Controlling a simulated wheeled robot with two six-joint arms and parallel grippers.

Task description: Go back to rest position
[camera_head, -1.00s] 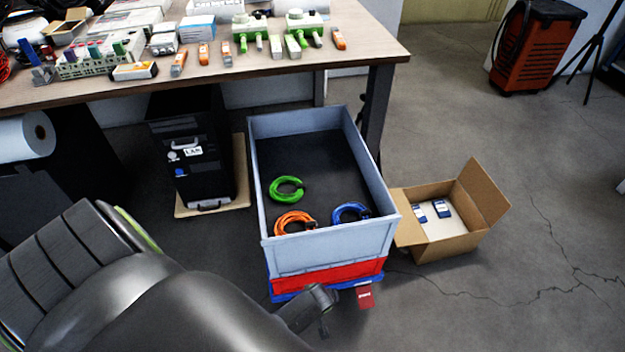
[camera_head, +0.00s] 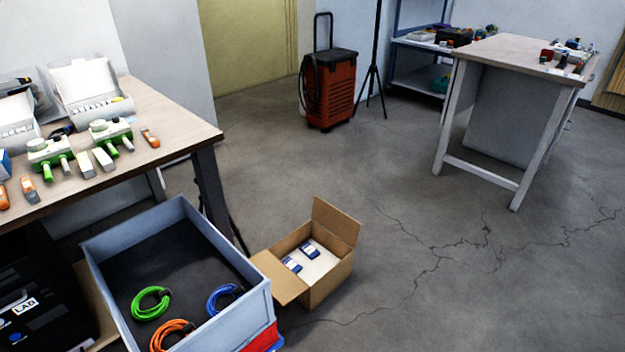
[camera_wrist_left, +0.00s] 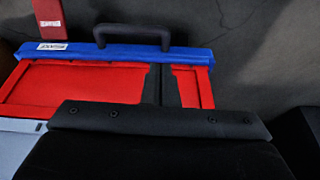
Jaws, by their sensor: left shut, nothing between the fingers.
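My left gripper (camera_wrist_left: 162,84) shows in the left wrist view as dark fingers that are shut and empty. They overlap a red panel (camera_wrist_left: 75,82) with a blue rim (camera_wrist_left: 95,52) and a black handle (camera_wrist_left: 150,32). Whether they touch it I cannot tell. Neither of my grippers shows in the head view, and my right gripper is in no view.
A grey crate (camera_head: 190,208) at lower left holds green (camera_head: 151,303), orange (camera_head: 171,336) and blue (camera_head: 224,298) cable coils. An open cardboard box (camera_head: 327,283) stands beside it. A workbench (camera_head: 165,135) is at left; another table (camera_head: 505,52) stands at back right. Open floor lies between.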

